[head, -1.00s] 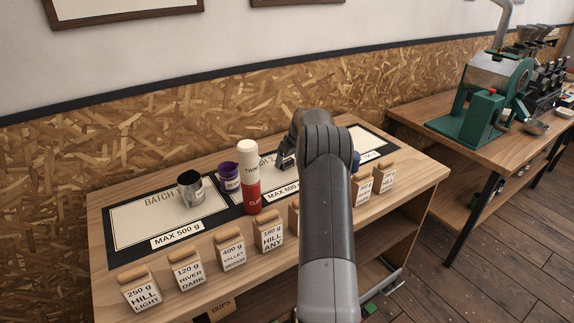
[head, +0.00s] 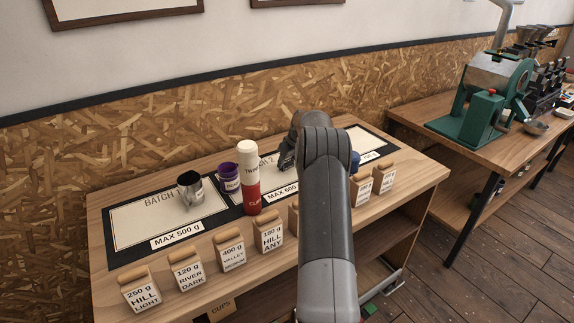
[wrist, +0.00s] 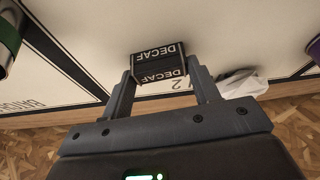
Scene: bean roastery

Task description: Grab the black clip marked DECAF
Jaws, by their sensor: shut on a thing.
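The black clip (wrist: 157,62) marked DECAF sits between my gripper's two fingers in the wrist view, with white lettering on two of its faces. My gripper (wrist: 162,90) is shut on it. In the head view my gripper (head: 287,160) is over the far middle part of the bench, mostly hidden behind my arm. The clip cannot be made out clearly there. I cannot tell whether the clip touches the surface below it.
A red and white cylinder (head: 248,180), a purple cup (head: 229,178) and a metal jug (head: 190,187) stand left of my arm. Several labelled bags (head: 187,270) line the bench's front edge. A white crumpled thing (wrist: 243,86) lies near the right finger.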

